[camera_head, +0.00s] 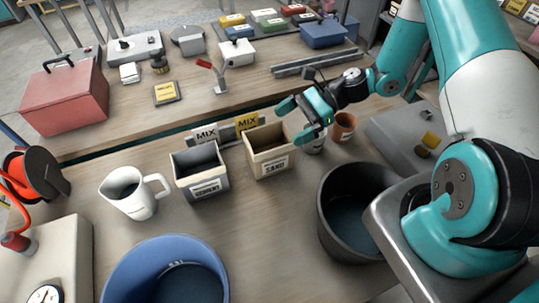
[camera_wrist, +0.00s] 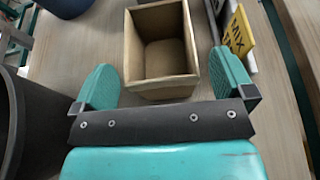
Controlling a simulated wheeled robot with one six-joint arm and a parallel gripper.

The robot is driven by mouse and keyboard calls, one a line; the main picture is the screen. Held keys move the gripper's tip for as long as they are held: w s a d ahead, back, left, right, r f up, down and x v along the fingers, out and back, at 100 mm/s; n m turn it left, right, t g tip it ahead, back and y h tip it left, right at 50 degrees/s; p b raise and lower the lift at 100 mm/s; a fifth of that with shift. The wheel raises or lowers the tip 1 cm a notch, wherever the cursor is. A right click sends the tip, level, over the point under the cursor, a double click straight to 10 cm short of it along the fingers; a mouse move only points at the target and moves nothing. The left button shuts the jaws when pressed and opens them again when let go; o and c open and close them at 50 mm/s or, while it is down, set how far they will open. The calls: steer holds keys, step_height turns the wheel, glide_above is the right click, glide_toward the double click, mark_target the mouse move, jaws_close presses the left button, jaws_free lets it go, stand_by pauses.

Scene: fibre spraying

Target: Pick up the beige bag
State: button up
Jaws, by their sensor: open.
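The beige bag (camera_head: 268,153) shows as an open-topped, box-shaped beige container with a white label reading SAND. It stands upright on the near table, right of the grey container. In the wrist view the beige bag (camera_wrist: 159,85) lies ahead, its open top facing the camera and its inside looking empty. My gripper (camera_head: 296,121) is open and empty at the bag's right rear side in the head view. In the wrist view my gripper (camera_wrist: 162,65) has its teal fingers on either side of the bag, with gaps between. Whether either finger touches it, I cannot tell.
A grey container (camera_head: 199,187) labelled CEMENT and a white pitcher (camera_head: 134,206) stand to the left. Yellow and white MIX signs (camera_head: 246,122) stand behind. A dark bucket (camera_head: 333,235) is at the right, a blue bucket (camera_head: 117,277) in front. Small cups (camera_head: 343,127) stand beside my gripper.

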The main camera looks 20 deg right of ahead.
mark_target(275, 134)
steer(key=b+x, duration=0.2)
steer(key=x, duration=0.3)
steer(key=shift+s, duration=0.15)
steer(key=c, duration=1.4)
steer(key=shift+r, duration=0.15)
